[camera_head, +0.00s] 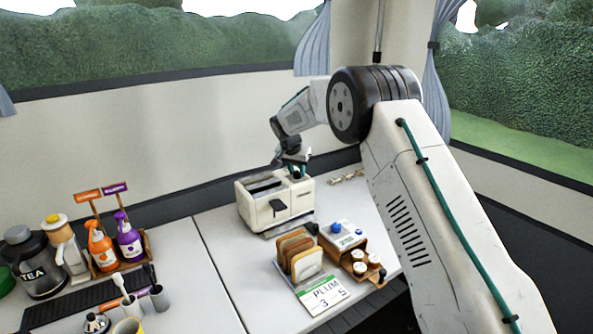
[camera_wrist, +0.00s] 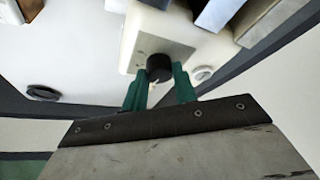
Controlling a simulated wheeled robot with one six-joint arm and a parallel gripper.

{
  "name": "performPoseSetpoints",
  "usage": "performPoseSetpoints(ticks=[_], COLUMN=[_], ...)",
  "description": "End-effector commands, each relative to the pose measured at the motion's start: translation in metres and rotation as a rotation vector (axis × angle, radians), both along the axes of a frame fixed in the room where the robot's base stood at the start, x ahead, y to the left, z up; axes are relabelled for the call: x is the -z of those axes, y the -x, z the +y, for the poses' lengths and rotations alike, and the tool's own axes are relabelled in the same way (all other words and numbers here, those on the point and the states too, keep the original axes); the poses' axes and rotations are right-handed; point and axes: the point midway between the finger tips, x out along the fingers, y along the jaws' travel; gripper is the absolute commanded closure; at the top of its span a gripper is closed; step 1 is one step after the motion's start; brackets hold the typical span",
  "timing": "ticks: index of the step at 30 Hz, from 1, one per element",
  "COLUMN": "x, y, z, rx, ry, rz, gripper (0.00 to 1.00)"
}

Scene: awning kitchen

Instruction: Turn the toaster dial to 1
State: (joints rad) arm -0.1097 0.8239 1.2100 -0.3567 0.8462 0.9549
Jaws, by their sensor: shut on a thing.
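The cream toaster (camera_head: 262,208) stands on the white counter, with dark slots on top and a black lever on its front. In the wrist view the toaster (camera_wrist: 120,50) fills the upper part. Its black dial (camera_wrist: 158,68) sits on a pale plate, between the two green fingers of my gripper (camera_wrist: 160,88). The fingers are shut on the dial. In the head view my gripper (camera_head: 299,172) is at the toaster's top right end, and the dial is hidden there. The markings around the dial are too small to read.
Orange (camera_head: 101,246) and purple (camera_head: 128,238) bottles stand at left.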

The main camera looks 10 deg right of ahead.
Motion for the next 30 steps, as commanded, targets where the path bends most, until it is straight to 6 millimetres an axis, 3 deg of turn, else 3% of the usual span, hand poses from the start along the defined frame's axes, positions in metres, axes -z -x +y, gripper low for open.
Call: performPoseSetpoints(ticks=[11,30], x=[-0.0005,-0.0003], y=[0.0009,0.0014], z=[-0.0012,-0.0052], rx=[-0.142,-0.726], ry=[0.000,-0.003], rz=[0.000,-0.001], gripper=[0.95,0.95])
